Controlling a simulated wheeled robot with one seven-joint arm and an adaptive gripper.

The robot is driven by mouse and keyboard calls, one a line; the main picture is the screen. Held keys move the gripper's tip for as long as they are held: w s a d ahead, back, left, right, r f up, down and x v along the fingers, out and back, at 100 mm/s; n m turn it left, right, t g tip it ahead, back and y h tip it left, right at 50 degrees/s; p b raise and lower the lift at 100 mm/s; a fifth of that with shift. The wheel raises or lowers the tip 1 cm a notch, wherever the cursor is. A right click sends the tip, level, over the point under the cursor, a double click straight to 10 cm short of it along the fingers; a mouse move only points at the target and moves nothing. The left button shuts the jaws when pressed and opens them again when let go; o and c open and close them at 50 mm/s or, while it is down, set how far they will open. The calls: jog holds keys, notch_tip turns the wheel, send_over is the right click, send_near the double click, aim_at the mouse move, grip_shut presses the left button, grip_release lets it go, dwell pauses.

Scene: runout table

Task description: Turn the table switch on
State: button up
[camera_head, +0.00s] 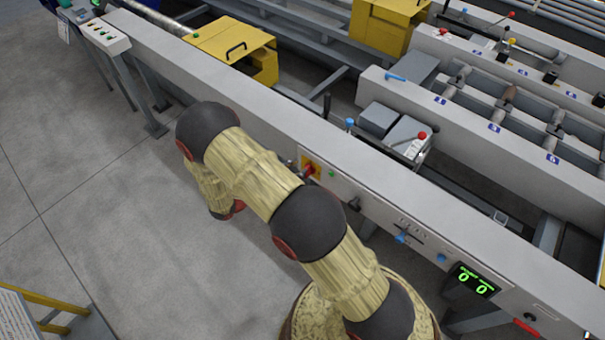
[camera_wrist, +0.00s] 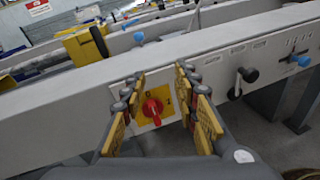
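The table switch (camera_wrist: 152,107) is a red rotary knob on a yellow plate, set in the side of a long grey beam. Its exact turn position is too small to read. In the head view the red knob (camera_head: 310,169) shows just past my arm, beside a small green button (camera_head: 332,174). In the wrist view my gripper (camera_wrist: 160,74) is open, with one padded finger to the left of the knob and one to the right. The knob appears between them, and no contact shows. My arm hides the gripper in the head view.
Right of the switch on the beam are a black knob (camera_wrist: 249,75), a blue-handled lever (camera_wrist: 300,60) and a green digital display (camera_head: 473,281). A grey-white control box (camera_head: 103,37) stands at the upper left. The floor (camera_head: 110,210) left of my arm is clear.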

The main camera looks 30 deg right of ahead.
notch_tip(320, 180, down, 10)
jog(key=w+a+n+t, duration=0.1)
jog(key=a+n+t, duration=0.1)
jog(key=n+t, duration=0.25)
jog(key=b+x, duration=0.2)
jog(key=x, duration=0.6)
jog(key=shift+r, duration=0.15)
jog(key=shift+c, duration=0.4)
grip_shut()
